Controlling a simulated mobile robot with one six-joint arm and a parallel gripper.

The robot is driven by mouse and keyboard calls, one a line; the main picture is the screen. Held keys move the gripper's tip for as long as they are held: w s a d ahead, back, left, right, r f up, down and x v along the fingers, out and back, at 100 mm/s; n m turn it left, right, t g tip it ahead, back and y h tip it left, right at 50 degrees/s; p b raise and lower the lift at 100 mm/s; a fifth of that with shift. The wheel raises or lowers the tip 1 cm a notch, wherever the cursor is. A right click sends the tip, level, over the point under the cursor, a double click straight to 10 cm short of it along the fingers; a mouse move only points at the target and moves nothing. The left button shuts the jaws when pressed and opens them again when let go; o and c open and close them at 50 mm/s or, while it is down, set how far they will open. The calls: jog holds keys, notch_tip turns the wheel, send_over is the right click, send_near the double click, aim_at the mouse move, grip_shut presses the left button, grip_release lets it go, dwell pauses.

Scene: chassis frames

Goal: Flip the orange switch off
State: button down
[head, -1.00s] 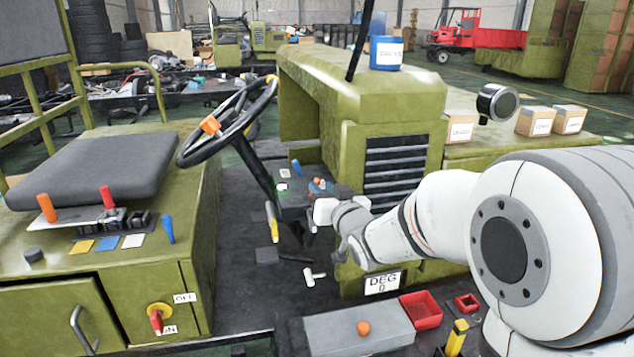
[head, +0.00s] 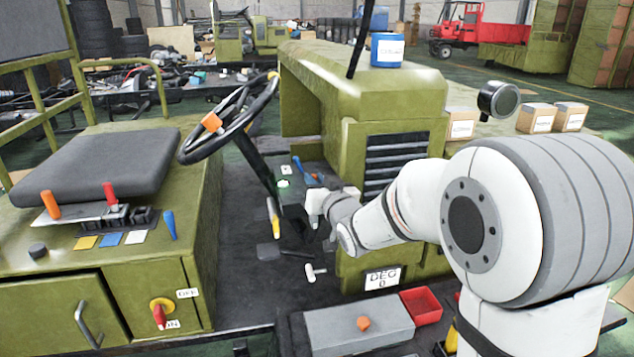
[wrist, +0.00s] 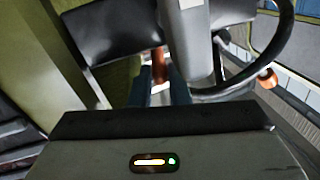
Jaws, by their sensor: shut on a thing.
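The orange switch (head: 318,178) is a small piece on the dark dash panel (head: 291,192) by the steering column, partly hidden by my gripper in the head view. In the wrist view an orange upright piece, which looks like this switch (wrist: 158,64), shows between the tips of my gripper (wrist: 159,84). The fingers are shut on it. In the head view my white gripper body (head: 318,203) is at the right edge of the panel, and its fingertips are hard to make out. Whether the switch is on or off cannot be told.
A blue lever (head: 297,166) stands beside the switch. The steering wheel (head: 229,122), with an orange knob (head: 212,122), is up and left. The green hood (head: 365,85) is behind my arm. A red rotary switch (head: 160,315) is on the seat box.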

jog(key=shift+d+f+b, duration=0.2)
jog(key=shift+d+b, duration=0.1)
jog(key=shift+b, duration=0.25)
jog(key=shift+a+n+b, duration=0.2)
jog(key=shift+n+b, duration=0.5)
jog(key=shift+b, duration=0.2)
jog(key=n+b, duration=0.2)
jog(key=b, duration=0.1)
jog(key=a+n+b, duration=0.1)
jog(key=b, duration=0.2)
jog(key=a+n+h+b, duration=0.1)
jog(key=n+b, duration=0.1)
jog(key=b, duration=0.1)
jog(key=shift+s+n+g+b, duration=0.3)
jog(key=shift+g+b, duration=0.1)
jog(key=shift+a+n+b, duration=0.2)
jog(key=shift+n+b, duration=0.4)
jog(key=shift+b, duration=0.5)
jog(key=shift+r, duration=0.15)
jog(key=c, duration=1.6)
grip_release()
jog(key=shift+s+a, duration=0.1)
